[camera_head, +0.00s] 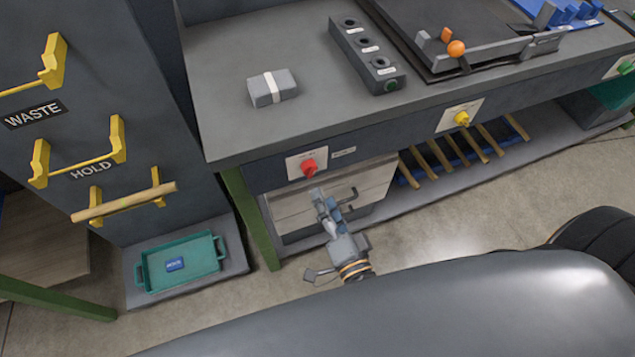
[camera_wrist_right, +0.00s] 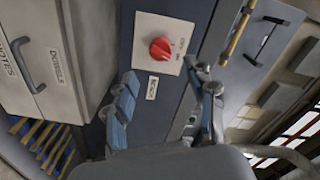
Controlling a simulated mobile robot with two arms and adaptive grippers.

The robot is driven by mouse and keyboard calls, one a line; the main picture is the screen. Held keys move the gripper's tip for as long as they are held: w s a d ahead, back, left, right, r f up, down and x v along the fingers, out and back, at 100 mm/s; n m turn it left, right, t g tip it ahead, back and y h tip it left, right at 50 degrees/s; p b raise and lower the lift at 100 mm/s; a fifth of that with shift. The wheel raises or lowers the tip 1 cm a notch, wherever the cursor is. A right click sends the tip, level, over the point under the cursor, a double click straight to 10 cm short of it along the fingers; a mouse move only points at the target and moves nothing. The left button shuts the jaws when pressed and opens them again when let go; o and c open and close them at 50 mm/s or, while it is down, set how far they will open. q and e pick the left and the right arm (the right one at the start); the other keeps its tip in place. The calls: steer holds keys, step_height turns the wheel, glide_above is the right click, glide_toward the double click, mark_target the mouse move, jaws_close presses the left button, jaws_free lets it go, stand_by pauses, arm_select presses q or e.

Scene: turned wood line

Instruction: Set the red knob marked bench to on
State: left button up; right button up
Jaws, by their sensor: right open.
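The red knob (camera_head: 309,168) sits on a white plate on the front edge of the grey bench (camera_head: 230,130). The red knob also shows in the right wrist view (camera_wrist_right: 161,48), with small markings beside it on the plate, too small to read surely. A small white label (camera_wrist_right: 152,88) is next to the plate. My right gripper (camera_head: 328,205) is below the knob in the head view, apart from it. In the right wrist view its fingers (camera_wrist_right: 165,98) are spread with nothing between them, and the knob lies beyond the fingertips. My left gripper is not in view.
A yellow knob (camera_head: 462,118) is farther right on the bench front. White drawers (camera_head: 340,195) are below the red knob. A green tray (camera_head: 180,265) lies at lower left. Yellow hooks with WASTE and HOLD labels (camera_head: 90,170) are at left. A wrapped grey block (camera_head: 272,87) sits on the bench.

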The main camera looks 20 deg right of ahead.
steer(key=shift+s, duration=2.35)
